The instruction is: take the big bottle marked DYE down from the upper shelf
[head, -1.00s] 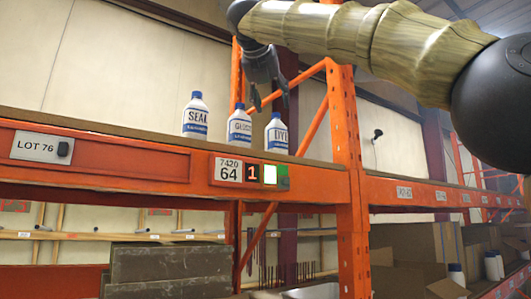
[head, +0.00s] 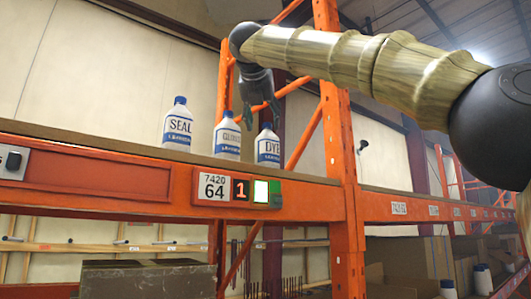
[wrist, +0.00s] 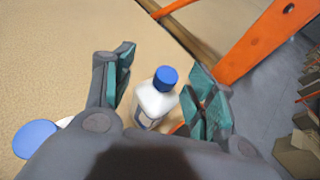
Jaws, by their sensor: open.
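The DYE bottle (head: 268,147), white with a blue cap and a blue-banded label, stands upright on the upper shelf, the rightmost of three bottles. My gripper (head: 260,116) is above it with its fingers pointing down. In the wrist view the DYE bottle (wrist: 154,102) shows between the two open fingers (wrist: 160,80), nearer the right one, with its blue cap toward the camera. I cannot tell whether a finger touches it. The upper shelf (head: 100,140) has a wooden top and an orange front beam.
A middle bottle (head: 227,138) stands close on the left, its label partly unreadable, and the SEAL bottle (head: 177,127) stands farther left. An orange rack upright (head: 338,130) rises to the right. The beam carries a 7420 64 sign (head: 213,187).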

